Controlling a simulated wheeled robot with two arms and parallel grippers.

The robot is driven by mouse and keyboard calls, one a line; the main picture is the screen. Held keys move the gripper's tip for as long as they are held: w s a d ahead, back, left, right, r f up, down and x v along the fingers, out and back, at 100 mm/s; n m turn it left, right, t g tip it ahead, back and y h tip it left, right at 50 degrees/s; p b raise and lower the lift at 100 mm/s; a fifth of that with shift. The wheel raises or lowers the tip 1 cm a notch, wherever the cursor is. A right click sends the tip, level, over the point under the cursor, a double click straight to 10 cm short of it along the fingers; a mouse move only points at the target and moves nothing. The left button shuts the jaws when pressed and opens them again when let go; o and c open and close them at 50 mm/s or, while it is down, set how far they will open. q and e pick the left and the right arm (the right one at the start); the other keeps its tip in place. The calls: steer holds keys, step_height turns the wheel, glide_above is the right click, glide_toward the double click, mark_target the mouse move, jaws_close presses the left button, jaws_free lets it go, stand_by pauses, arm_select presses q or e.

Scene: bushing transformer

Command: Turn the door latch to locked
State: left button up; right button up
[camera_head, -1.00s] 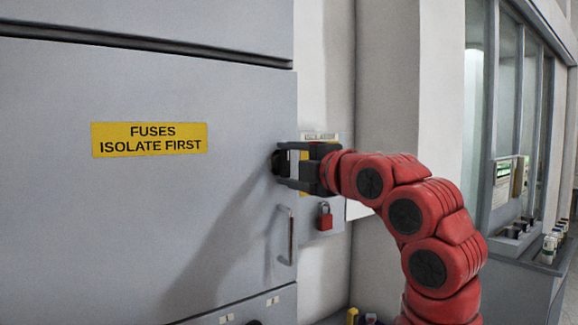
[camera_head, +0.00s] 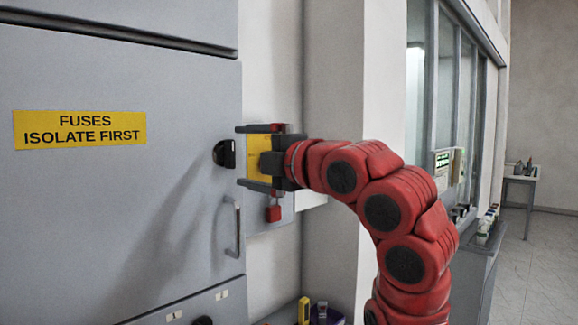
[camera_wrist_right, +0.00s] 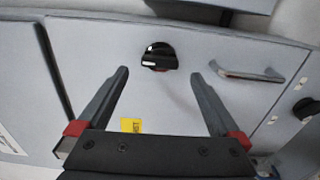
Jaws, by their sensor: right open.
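The door latch is a black round knob (camera_head: 224,153) on the right side of the grey cabinet door (camera_head: 80,210). In the right wrist view the latch (camera_wrist_right: 158,57) sits beyond and between my two fingertips, apart from them. A white pointer line shows on it, slanted in that view. My right gripper (camera_head: 240,156) is open and empty, just right of the latch in the head view; it also shows in the right wrist view (camera_wrist_right: 160,75). My left gripper is not in view.
A metal door handle (camera_head: 233,228) is below the latch. A yellow label (camera_head: 80,129) reads FUSES ISOLATE FIRST. A red padlock (camera_head: 273,213) hangs on a panel behind my gripper. Small items stand on a ledge at the bottom. Open floor (camera_head: 535,250) lies at the right.

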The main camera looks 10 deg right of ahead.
steer(key=b+v, duration=0.1)
steer(key=v, duration=1.1)
steer(key=shift+s+d, duration=0.2)
steer(key=shift+s, duration=0.15)
